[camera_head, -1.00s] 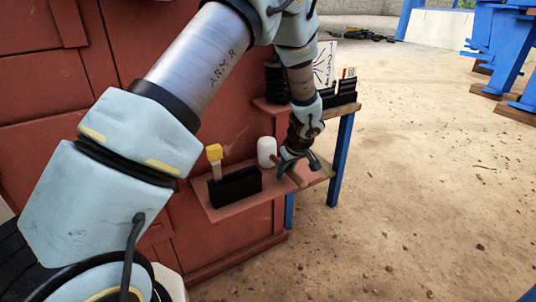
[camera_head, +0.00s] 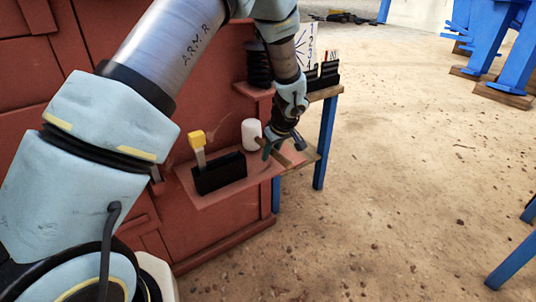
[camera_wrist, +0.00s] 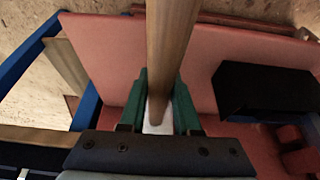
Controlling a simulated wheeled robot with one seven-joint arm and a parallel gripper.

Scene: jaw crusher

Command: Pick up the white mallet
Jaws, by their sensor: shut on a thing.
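The white mallet has a white cylindrical head (camera_head: 251,134) and a brown wooden handle (camera_wrist: 168,50). In the head view, its head is at the shelf's back right, just left of my gripper (camera_head: 271,149). In the wrist view, my gripper (camera_wrist: 158,100) has its green fingers on either side of the handle, shut on it. The handle runs up toward the camera. A small white patch shows between the fingers; I cannot tell what it is. Whether the mallet still touches the shelf is not clear.
A blue-legged table (camera_head: 326,145) stands close on the right. Open sandy ground (camera_head: 400,190) lies beyond.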

